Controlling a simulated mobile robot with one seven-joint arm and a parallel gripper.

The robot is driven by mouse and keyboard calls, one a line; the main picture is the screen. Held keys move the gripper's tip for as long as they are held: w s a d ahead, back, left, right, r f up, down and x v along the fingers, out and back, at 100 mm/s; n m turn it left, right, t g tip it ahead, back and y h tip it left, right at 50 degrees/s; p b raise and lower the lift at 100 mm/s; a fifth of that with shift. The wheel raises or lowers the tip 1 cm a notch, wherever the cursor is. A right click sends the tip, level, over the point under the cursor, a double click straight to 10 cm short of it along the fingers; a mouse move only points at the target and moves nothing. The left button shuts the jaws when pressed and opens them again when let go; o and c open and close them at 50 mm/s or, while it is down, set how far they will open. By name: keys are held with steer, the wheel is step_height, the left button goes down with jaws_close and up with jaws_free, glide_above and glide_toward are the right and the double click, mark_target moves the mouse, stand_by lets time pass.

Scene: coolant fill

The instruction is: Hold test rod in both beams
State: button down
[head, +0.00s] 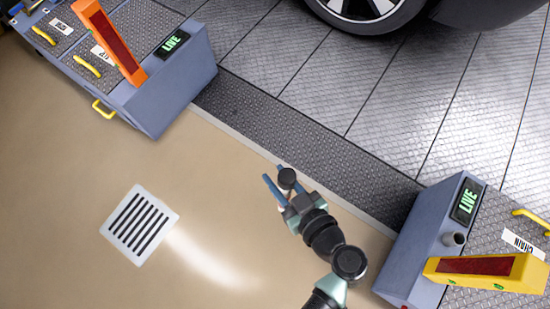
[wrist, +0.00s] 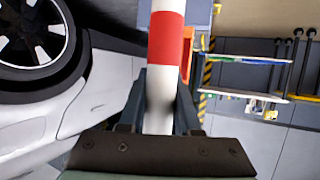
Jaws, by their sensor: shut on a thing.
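The test rod (wrist: 162,70), white with a red band, stands between the fingers of my gripper (wrist: 160,100) in the wrist view and runs out of the top of the picture. An orange post (head: 110,42) stands on the upper left cabinet, and a yellow post (head: 485,272) with a dark red face on the lower right cabinet. My gripper is between them, apart from both. No beam is visible.
The left cabinet (head: 170,90) and right cabinet (head: 425,235) each have a green LIVE display. A floor grate (head: 140,225) lies at the left. A car wheel (head: 365,8) shows at the top, beyond metal floor plates. The floor around my gripper is clear.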

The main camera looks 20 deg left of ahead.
steer(key=w+d+b, duration=0.2)
steer(key=w+d, duration=0.1)
steer(key=w, duration=0.6)
steer(key=shift+w, duration=0.35)
stand_by(0.6)
steer(key=shift+d, duration=0.1)
stand_by(0.7)
